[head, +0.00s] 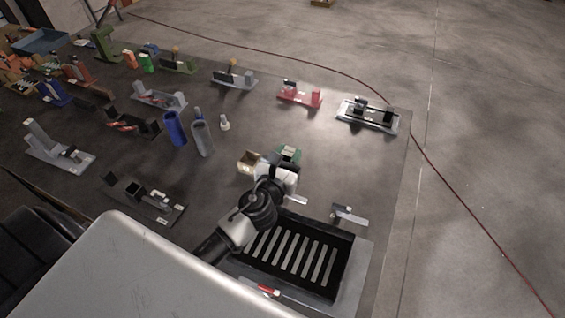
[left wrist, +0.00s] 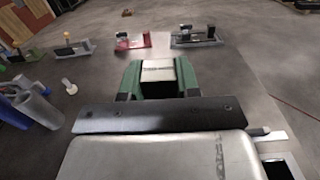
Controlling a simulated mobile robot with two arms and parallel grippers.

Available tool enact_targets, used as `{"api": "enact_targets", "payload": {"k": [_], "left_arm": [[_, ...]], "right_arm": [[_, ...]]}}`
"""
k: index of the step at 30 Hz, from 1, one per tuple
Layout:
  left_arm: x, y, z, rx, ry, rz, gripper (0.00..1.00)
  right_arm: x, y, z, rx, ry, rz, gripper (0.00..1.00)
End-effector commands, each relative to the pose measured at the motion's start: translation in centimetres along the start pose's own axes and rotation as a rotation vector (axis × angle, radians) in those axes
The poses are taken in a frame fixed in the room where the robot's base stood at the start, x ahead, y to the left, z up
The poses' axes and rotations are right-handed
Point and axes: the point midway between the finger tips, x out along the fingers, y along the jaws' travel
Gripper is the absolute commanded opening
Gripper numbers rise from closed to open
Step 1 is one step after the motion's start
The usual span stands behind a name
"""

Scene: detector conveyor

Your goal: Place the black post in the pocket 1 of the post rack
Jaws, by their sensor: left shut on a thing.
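My left gripper (head: 287,156) has green fingers and is over the dark table, right of centre in the head view. I cannot pick out the black post or the post rack with certainty among the small fixtures. My right gripper is not in view.
A black slotted tray (head: 345,270) lies below the gripper. A tan open box (head: 245,167) is just left of it. Blue and grey cylinders (head: 203,138) stand further left, near a small white piece (head: 224,123). A red fixture (head: 300,97) and a grey-and-black fixture (head: 368,115) are farther back.

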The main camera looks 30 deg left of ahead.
Motion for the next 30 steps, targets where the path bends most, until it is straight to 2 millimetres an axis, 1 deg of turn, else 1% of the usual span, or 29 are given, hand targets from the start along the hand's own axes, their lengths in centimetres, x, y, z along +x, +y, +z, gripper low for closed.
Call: {"api": "enact_targets", "payload": {"k": [2,8,12,15,18,23,26,30], "left_arm": [[1.0,0.6,-0.6,0.001,-0.001,0.003,0.00],[4.4,3.1,-3.7,0.002,-0.003,0.004,0.00],[6.9,5.0,-5.6,0.001,-0.002,0.004,0.00],[8.3,6.0,-6.5,0.000,-0.003,0.003,0.00],[9.2,6.7,-6.9,0.001,-0.002,0.002,0.00],[9.6,7.0,-7.4,-0.001,-0.001,0.001,0.00],[9.6,7.0,-8.5,-0.001,0.000,0.001,0.00],[9.5,7.0,-10.7,-0.002,0.000,0.002,0.00]], "right_arm": [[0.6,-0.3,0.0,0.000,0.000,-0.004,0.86],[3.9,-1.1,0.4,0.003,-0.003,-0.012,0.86],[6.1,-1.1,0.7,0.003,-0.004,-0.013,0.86],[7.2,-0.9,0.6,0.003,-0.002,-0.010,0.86],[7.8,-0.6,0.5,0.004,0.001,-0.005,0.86],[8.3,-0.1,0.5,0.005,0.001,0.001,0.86],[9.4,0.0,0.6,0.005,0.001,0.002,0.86],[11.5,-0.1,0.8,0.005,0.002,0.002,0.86]]}}
